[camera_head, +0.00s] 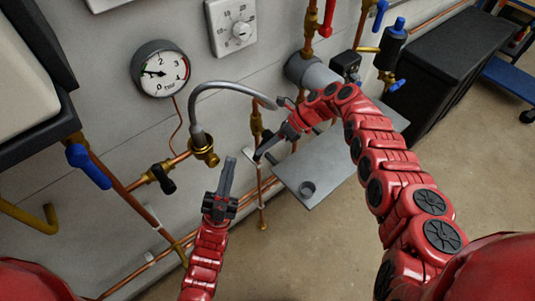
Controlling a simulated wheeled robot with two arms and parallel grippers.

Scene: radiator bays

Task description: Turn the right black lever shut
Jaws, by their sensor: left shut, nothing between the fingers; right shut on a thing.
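My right gripper (264,151) reaches down from the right arm to a brass valve (257,123) on the vertical pipe right of the grey hose. It is shut on the right black lever, which is mostly hidden by the dark fingers, so its exact angle cannot be told. Another black lever (163,178) sits on the left brass valve on the copper pipe.
A round pressure gauge (160,69) and a white thermostat dial (235,30) are on the wall. A grey hose (235,86) arches near my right gripper. A blue lever (88,165) is at left.

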